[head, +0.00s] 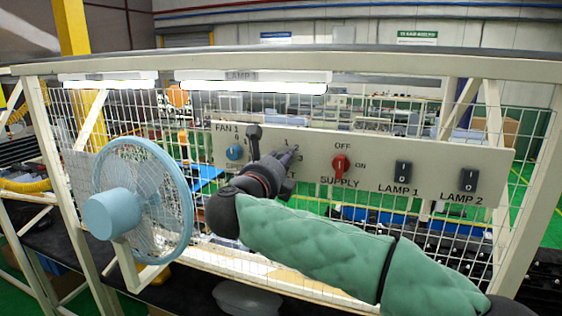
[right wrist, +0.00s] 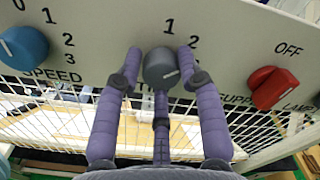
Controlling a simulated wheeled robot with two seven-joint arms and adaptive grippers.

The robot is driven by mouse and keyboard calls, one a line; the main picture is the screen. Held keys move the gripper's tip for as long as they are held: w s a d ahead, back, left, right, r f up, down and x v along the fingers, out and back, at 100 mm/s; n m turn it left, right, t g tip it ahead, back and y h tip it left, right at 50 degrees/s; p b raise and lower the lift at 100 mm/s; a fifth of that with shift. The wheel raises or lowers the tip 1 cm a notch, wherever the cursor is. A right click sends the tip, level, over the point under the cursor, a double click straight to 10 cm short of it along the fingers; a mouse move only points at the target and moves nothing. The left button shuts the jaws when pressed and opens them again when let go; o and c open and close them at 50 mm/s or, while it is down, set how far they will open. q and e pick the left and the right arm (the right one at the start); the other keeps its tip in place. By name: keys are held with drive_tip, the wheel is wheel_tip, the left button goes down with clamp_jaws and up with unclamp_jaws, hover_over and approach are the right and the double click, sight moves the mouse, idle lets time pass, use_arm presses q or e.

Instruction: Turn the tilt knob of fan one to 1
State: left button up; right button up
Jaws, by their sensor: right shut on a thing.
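The grey tilt knob (right wrist: 160,68) shows in the right wrist view, with 1 above it and 2 to its upper right. A light mark on its face seems to point to the lower right, away from 1. My right gripper (right wrist: 160,62) is shut on the knob, one purple finger at each side. In the head view my right gripper (head: 288,158) reaches the panel and hides the knob. Fan one (head: 135,205) stands at the left, blue with a round cage. My left gripper is in neither view.
The beige panel (head: 375,147) also bears the blue speed knob (head: 235,152) to the left, then the red supply knob (head: 341,166), the lamp 1 switch (head: 402,172) and lamp 2 switch (head: 468,180) to the right. Wire mesh surrounds the panel.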

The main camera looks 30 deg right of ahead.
drive_tip(key=n+p, duration=0.1)
drive_tip(key=n, duration=0.1)
drive_tip(key=r+n+p, duration=0.1)
drive_tip(key=n, duration=0.2)
drive_tip(key=shift+d, duration=0.1)
drive_tip(key=n+p, duration=0.1)
drive_tip(key=n, duration=0.2)
drive_tip(key=shift+f, duration=0.15)
drive_tip(key=shift+f+n+p, duration=0.1)
drive_tip(key=shift+n+p, duration=0.3)
drive_tip(key=shift+n, duration=0.2)
drive_tip(key=shift+f, duration=0.1)
drive_tip(key=o, duration=1.1)
drive_tip(key=shift+w+a+f, duration=0.15)
drive_tip(key=shift+w+a, duration=0.05)
drive_tip(key=shift+a, duration=0.05)
drive_tip(key=shift+s, duration=0.1)
